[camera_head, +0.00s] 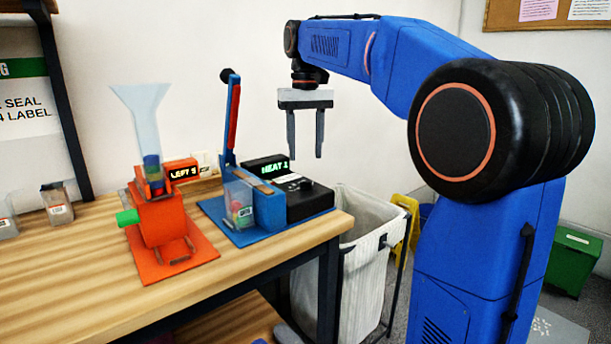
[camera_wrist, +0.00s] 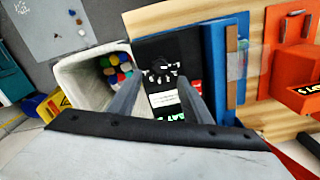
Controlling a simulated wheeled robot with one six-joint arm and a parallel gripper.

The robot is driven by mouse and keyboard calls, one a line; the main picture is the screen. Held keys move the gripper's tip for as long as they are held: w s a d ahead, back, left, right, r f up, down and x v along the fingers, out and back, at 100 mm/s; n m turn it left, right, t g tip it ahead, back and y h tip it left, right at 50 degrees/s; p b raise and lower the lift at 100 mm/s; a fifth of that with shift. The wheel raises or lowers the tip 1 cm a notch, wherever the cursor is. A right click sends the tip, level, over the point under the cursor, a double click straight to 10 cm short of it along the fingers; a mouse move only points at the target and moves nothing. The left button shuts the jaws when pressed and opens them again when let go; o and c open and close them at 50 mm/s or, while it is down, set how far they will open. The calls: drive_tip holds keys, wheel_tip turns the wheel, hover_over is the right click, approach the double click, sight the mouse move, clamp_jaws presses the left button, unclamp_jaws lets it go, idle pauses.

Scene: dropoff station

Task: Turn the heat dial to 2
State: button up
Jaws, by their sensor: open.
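The heat dial (camera_head: 306,184) is a small dark knob on top of a black box (camera_head: 312,203) on the blue sealing station. The green display (camera_head: 265,168) behind it reads HEAT 1. My gripper (camera_head: 305,157) points down, open and empty, above the black box and apart from the dial. In the wrist view the dial (camera_wrist: 160,69) shows with white marks around it, near the line between the open fingertips of my gripper (camera_wrist: 162,78). The display is partly cut off there.
A blue lever press (camera_head: 232,125) stands left of the black box. An orange machine (camera_head: 162,220) with a funnel and a LEFT 5 display (camera_head: 183,172) is further left. A white-lined bin (camera_head: 355,250) stands beyond the table's right edge.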

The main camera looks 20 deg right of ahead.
sight(305, 180)
wheel_tip(305, 180, down, 8)
drive_tip(key=shift+r, duration=0.2)
drive_tip(key=c, duration=1.1)
